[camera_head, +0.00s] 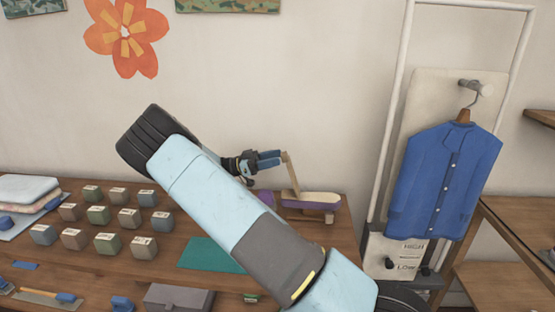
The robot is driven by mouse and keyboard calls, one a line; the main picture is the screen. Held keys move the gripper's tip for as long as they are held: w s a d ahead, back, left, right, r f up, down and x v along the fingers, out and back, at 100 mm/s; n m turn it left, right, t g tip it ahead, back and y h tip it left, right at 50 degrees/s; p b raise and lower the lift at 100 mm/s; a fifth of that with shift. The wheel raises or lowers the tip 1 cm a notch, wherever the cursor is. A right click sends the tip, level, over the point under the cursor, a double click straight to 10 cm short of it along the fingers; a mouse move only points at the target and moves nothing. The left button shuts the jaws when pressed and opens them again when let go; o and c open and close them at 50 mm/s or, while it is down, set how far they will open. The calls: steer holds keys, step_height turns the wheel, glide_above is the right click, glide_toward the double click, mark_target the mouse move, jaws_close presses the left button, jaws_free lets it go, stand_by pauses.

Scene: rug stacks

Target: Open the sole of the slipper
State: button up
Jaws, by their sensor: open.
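The slipper (328,206) is purple with a pale top surface. It rests toward the right end of the wooden table, and my arm hides part of its left side. A thin beige flap (291,175), which looks like the sole, stands up steeply from the slipper and leans slightly left at its top. My gripper (279,158) has blue fingers pointing right, beside the flap's upper end. It is open and holds nothing that I can see. I cannot tell whether a finger touches the flap.
Several small labelled blocks (98,215) stand in rows on the wooden table (75,265) at left. A teal mat (205,254) lies in front of the slipper, partly behind my arm. A rack with a blue shirt (440,185) stands close on the right.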

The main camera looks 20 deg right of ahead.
steer(key=v, duration=1.2)
steer(key=shift+f, duration=0.1)
